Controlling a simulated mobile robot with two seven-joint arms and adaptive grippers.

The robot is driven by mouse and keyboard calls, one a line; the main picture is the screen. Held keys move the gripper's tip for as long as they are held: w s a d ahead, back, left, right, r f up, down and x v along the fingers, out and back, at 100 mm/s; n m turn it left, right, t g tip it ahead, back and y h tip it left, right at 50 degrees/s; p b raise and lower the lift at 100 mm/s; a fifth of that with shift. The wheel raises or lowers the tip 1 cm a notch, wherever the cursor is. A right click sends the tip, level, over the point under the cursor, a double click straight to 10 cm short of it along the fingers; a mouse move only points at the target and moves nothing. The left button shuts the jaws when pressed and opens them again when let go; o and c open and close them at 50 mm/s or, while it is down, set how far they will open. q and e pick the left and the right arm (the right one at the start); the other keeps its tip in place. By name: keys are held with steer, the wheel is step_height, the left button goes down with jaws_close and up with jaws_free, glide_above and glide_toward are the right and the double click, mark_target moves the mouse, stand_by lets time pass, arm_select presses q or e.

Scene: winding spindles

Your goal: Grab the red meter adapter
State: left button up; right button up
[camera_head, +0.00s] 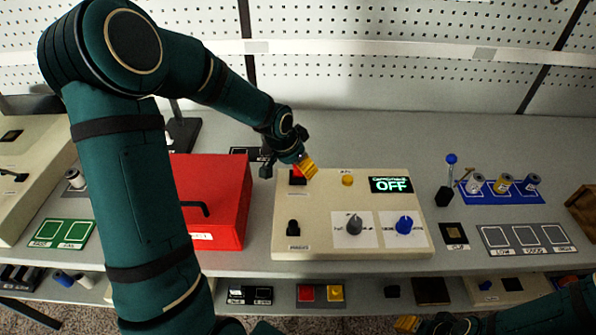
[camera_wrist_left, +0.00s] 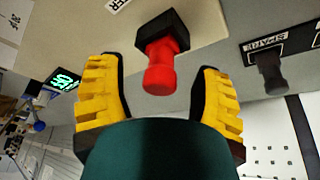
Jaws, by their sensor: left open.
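The red meter adapter (camera_head: 297,173) stands in a black square socket at the back left of the beige meter panel (camera_head: 375,244). In the left wrist view the red adapter (camera_wrist_left: 161,68) is a short red peg, with its free end between my two yellow fingers. My left gripper (camera_head: 308,167) is open, with a finger on each side of the adapter and gaps visible in the wrist view. In the head view the gripper partly hides the adapter. My right gripper (camera_head: 407,323) is low at the bottom edge, and its fingers are mostly out of sight.
A red box (camera_head: 215,190) stands just left of the panel. The panel also carries a black adapter (camera_head: 293,228), a yellow button (camera_head: 347,180), two knobs and a display reading OFF (camera_head: 391,185). A black peg (camera_wrist_left: 268,72) stands by the SPARE label. A blue spindle rack (camera_head: 505,190) is right.

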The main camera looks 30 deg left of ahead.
arm_select(q)
jaws_close()
steer(key=shift+r, duration=0.15)
